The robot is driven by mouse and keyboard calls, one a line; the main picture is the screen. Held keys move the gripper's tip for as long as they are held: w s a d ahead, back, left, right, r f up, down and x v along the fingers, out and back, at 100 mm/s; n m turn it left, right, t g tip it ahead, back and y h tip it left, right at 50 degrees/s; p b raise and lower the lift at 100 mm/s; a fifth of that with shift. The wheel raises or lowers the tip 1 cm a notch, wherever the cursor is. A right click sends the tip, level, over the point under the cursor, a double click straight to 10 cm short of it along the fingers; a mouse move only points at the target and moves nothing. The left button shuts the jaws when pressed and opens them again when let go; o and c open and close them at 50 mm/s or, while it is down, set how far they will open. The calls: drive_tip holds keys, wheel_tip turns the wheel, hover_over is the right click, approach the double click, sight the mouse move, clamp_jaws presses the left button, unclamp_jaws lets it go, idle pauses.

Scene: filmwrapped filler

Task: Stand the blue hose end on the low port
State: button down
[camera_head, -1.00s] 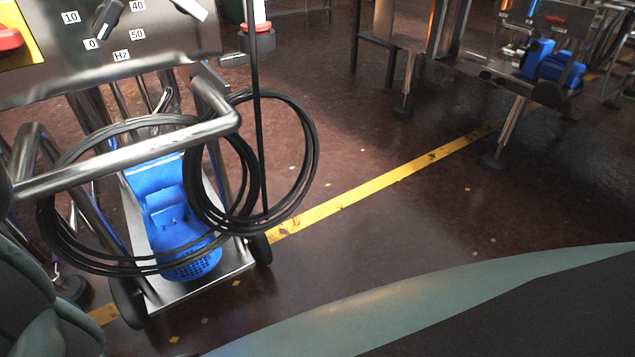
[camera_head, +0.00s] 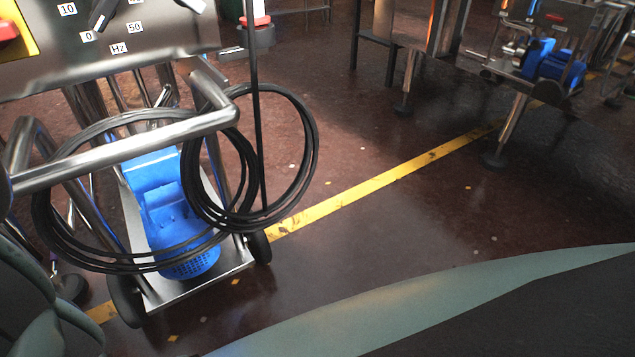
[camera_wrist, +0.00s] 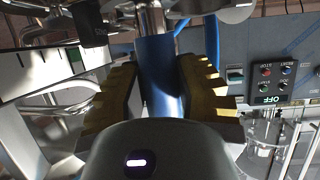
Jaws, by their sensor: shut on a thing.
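In the wrist view my gripper (camera_wrist: 160,95) is shut on the blue hose end (camera_wrist: 158,62). The hose end is a blue tube with a bright metal fitting (camera_wrist: 151,18) at its far end, toward the top of the picture. The two ridged, yellow-edged fingers lie on either side of the blue tube. The lower part of the tube is hidden behind the gripper body. I cannot make out the low port for certain in either view. My gripper and the hose end do not show in the head view.
A control panel (camera_wrist: 273,80) with buttons is at right in the wrist view. The head view shows a wheeled cart with a blue motor (camera_head: 165,210), coiled black hoses (camera_head: 308,160) and a metal control box (camera_head: 150,50).

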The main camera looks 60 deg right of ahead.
drive_tip(key=shift+f, duration=0.1)
idle(0.4)
drive_tip(key=c, duration=0.7)
unclamp_jaws()
drive_tip(key=shift+o, duration=0.2)
drive_tip(key=v, duration=1.2)
drive_tip(key=shift+w, duration=0.1)
